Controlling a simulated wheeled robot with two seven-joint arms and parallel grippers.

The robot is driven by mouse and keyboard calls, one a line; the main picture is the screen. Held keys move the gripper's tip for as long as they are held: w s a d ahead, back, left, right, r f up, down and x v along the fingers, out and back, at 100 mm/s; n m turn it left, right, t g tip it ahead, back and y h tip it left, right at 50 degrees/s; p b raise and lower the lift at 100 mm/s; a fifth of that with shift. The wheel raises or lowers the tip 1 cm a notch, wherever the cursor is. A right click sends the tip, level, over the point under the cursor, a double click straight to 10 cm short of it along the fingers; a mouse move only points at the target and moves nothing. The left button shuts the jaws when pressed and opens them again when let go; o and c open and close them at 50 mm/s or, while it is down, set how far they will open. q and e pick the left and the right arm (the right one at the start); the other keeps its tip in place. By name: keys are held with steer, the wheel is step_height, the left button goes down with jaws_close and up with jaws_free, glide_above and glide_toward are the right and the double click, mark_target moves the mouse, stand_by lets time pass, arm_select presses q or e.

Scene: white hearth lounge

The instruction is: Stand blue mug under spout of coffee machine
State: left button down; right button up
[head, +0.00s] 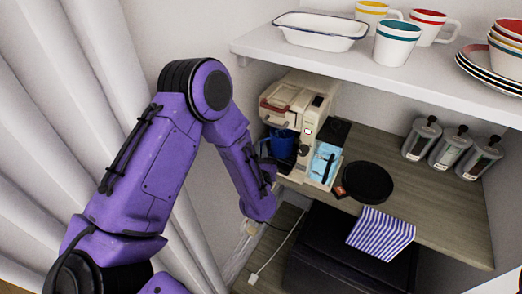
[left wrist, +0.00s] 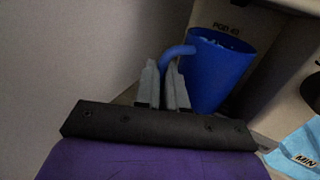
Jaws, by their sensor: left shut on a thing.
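The blue mug (head: 283,147) is upright at the front left of the cream coffee machine (head: 299,99), below its overhanging top part. The spout itself cannot be made out. In the left wrist view the mug (left wrist: 214,72) has its handle toward my left gripper (left wrist: 166,72), whose two grey fingers are closed around the handle's lower part. In the head view my left gripper (head: 267,157) is mostly hidden by its own purple arm, beside the mug. The mug's base is hidden, so I cannot tell if it rests on the machine. My right gripper is not in view.
Several canisters (head: 449,147) stand further right. An upper shelf (head: 345,70) with dishes overhangs the counter.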

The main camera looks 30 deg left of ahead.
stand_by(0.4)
arm_select(q)
steer(key=c, duration=1.1)
jaws_free()
steer(key=shift+f, duration=0.1)
steer(key=shift+s+d+b, duration=0.2)
steer(key=shift+s+b, duration=0.3)
steer(key=shift+s, duration=2.8)
steer(key=shift+s+d+b, duration=0.2)
steer(key=shift+s+b, duration=0.3)
steer(key=shift+s, duration=2.75)
